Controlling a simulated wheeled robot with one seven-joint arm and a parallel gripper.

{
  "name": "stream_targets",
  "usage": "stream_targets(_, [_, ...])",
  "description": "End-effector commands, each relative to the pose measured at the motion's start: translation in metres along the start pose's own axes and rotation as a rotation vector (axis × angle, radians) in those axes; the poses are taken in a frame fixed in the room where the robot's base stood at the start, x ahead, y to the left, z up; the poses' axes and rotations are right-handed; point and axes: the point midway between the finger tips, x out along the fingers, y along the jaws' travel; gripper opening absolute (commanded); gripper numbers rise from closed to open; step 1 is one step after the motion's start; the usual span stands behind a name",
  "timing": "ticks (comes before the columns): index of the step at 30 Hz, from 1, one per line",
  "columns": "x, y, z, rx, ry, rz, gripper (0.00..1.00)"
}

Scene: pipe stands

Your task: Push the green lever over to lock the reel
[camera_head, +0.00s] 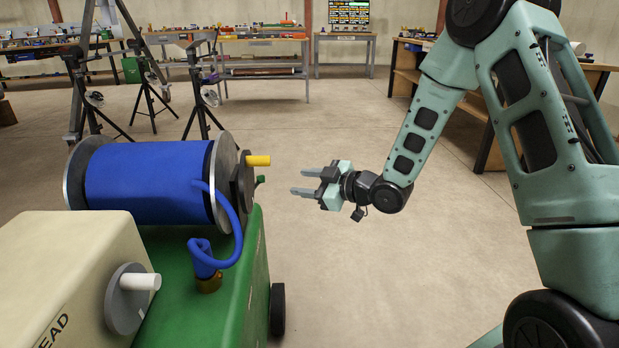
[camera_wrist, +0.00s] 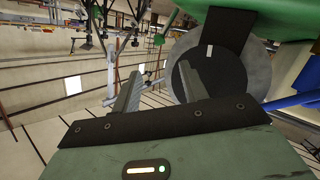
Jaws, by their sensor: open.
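The green lever (camera_head: 260,180) is a small green piece on the right end of the blue reel (camera_head: 150,182), just below the yellow handle (camera_head: 258,160). My gripper (camera_head: 302,181) is open and empty, to the right of the lever and apart from it, with its fingers pointing left toward the reel end. In the wrist view my two fingers (camera_wrist: 155,88) reach toward a grey disc (camera_wrist: 255,75) with a dark hub. I cannot make out the lever for sure there.
The reel stands on a green cart (camera_head: 230,290), with a blue hose (camera_head: 233,215) looping down from it. A cream box (camera_head: 60,270) with a grey knob sits in front. Tripods (camera_head: 150,90) and benches stand behind. The floor (camera_head: 350,270) below my gripper is clear.

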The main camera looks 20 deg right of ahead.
Motion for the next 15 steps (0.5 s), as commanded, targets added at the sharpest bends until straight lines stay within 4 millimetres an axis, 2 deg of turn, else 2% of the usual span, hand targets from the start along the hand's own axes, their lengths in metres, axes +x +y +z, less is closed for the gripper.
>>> stream_targets(4, [-0.0083,-0.0005,-0.0007,0.0,0.0,-0.001,0.43])
stream_targets(12, [-0.0091,-0.0006,-0.0002,0.0,0.001,-0.001,0.43])
stream_targets(15, [-0.008,0.0016,0.0038,0.013,-0.013,0.006,0.16])
